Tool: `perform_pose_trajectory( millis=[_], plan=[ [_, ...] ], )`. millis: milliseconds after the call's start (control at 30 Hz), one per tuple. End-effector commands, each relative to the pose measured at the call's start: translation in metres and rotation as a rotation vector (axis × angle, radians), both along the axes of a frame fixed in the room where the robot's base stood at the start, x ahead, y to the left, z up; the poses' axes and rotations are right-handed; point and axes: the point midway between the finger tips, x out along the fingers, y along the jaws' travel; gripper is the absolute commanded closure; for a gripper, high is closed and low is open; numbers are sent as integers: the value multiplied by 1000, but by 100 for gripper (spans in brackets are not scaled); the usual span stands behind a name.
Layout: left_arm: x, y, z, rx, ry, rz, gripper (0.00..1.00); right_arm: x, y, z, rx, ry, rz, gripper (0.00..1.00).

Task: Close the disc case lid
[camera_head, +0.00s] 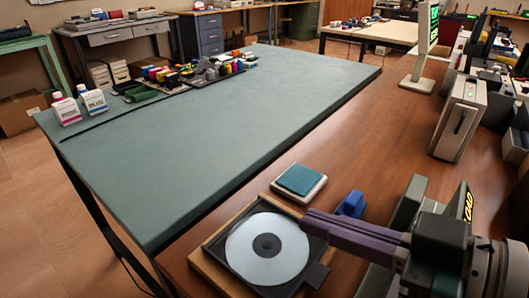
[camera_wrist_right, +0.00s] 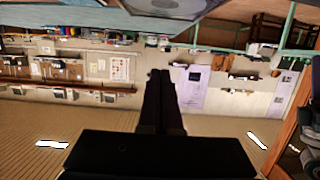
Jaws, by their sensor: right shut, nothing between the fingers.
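The disc case (camera_head: 213,243) lies at the front of the brown table, a dark tray on a wooden base. A silver disc (camera_head: 267,249) with a dark hub lies flat in it, uncovered. I cannot make out a separate lid. My right gripper (camera_head: 306,222) comes in from the right, its shut fingers pointing left at the case's upper right edge; contact is unclear. In the right wrist view its shut fingers (camera_wrist_right: 160,76) point upward with nothing between them, and part of the disc (camera_wrist_right: 165,6) shows at the top. My left gripper is not in view.
A teal-topped pad (camera_head: 300,179) lies just behind the case, and a blue object (camera_head: 350,204) is beside my right fingers. A grey upright device (camera_head: 459,119) stands at right. The green table surface (camera_head: 220,140) at left is largely clear.

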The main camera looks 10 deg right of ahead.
Motion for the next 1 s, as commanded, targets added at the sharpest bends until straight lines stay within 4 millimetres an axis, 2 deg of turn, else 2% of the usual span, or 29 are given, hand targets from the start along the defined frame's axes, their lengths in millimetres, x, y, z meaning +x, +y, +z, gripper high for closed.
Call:
perform_pose_trajectory(
  millis=[33,500,1000],
  plan=[
    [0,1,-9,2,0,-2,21,-3,-2,-12,33,-33,-7,100],
    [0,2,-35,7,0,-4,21,-16,-13,-40,44,-56,1,100],
    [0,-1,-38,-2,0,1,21,-18,-14,-47,44,-57,1,100]
  ],
)
